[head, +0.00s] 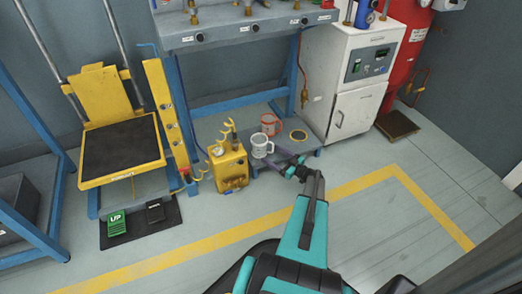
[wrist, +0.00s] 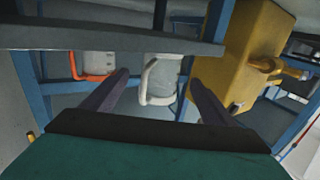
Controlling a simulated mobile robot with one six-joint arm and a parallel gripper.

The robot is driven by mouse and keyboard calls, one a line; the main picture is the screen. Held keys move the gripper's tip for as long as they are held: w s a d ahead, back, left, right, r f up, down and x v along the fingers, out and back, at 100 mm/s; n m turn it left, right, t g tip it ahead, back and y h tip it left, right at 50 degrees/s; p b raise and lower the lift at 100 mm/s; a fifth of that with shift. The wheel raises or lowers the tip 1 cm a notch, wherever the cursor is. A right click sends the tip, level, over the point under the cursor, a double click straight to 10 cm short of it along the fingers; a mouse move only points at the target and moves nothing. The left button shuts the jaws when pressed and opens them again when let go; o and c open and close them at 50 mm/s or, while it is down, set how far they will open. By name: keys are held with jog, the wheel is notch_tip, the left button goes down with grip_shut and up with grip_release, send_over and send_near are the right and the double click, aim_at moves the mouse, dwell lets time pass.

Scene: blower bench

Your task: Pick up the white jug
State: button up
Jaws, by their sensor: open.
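The white jug (head: 261,146) stands on the low grey shelf of the bench, beside the yellow box. In the wrist view the white jug (wrist: 168,68) shows between and beyond my two fingers, its white handle (wrist: 148,84) towards me. My gripper (head: 291,167) is to the right of the jug in the head view. In the wrist view my gripper (wrist: 159,78) is open, with nothing held between its fingers. I cannot tell the exact gap to the jug.
A jug with a red-orange handle (head: 271,124) stands just behind the white one; it also shows left in the wrist view (wrist: 96,65). The yellow box (head: 228,166) with brass fittings is close on the left. A blue bench leg (head: 293,75) rises behind. Open floor lies in front.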

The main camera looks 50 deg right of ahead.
aim_at(265, 151)
jog(key=shift+w+a+b, duration=0.1)
jog(key=shift+w+b, duration=0.2)
jog(key=shift+w, duration=1.15)
jog(key=shift+w+a+b, duration=0.15)
jog(key=shift+w+b, duration=0.45)
jog(key=shift+w, duration=0.1)
jog(key=shift+w+a+b, duration=0.15)
jog(key=shift+w+b, duration=0.4)
jog(key=shift+w, duration=0.15)
jog(key=shift+w+a+r+b, duration=0.1)
jog(key=shift+w+b, duration=0.35)
jog(key=shift+w, duration=0.7)
jog(key=c, duration=1.2)
